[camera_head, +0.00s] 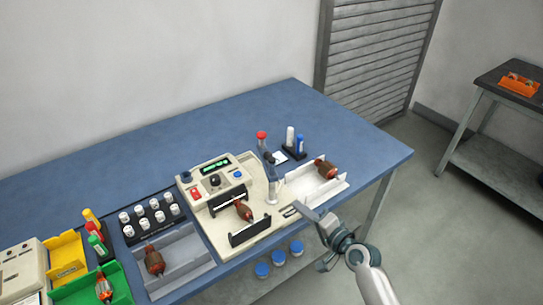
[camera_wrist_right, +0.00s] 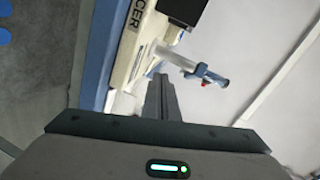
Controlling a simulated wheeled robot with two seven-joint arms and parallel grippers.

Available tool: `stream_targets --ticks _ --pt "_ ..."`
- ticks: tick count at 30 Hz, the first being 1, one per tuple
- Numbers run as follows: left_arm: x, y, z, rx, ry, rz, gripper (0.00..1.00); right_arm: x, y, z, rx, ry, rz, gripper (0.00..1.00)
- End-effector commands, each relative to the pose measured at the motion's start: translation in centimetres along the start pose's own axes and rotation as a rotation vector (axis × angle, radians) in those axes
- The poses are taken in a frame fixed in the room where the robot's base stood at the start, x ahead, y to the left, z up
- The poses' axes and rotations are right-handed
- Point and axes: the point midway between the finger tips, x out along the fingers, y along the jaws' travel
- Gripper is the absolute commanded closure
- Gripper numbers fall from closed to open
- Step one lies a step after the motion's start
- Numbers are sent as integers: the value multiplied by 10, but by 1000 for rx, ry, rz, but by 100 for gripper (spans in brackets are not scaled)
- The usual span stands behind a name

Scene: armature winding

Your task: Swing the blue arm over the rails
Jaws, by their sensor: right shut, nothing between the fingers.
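The blue arm (camera_head: 276,163) sits on a pale post (camera_head: 273,191) at the right end of the beige tester (camera_head: 205,185). It points away from the black rails (camera_head: 250,233), toward the back of the table. An armature with a red-brown body (camera_head: 243,210) lies at the rails. My right gripper (camera_head: 312,212) is shut and empty, in front and to the right of the post, apart from it. In the right wrist view the shut fingers (camera_wrist_right: 160,92) point toward the blue arm (camera_wrist_right: 207,75) and its pale post (camera_wrist_right: 175,60). My left gripper is not in view.
A second armature (camera_head: 326,169) lies in a white tray (camera_head: 300,188) right of the post. White and blue bottles (camera_head: 295,138) stand behind. A grey tray (camera_head: 190,262) and green bin (camera_head: 120,290) are at left. The back of the blue table (camera_head: 140,150) is clear.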

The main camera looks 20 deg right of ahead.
Motion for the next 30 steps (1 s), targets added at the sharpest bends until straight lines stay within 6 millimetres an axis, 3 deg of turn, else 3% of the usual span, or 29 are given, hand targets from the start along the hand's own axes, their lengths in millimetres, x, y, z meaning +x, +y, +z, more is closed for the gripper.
stream_targets --ticks 3,10,23,30 --pt "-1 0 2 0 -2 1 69 8 -26 -31 108 60 -84 100" --pt "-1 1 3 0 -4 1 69 12 -52 -69 253 129 -183 100" --pt "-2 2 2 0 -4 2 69 13 -55 -73 269 136 -194 100" --pt "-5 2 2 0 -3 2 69 25 -58 -75 269 135 -194 100"
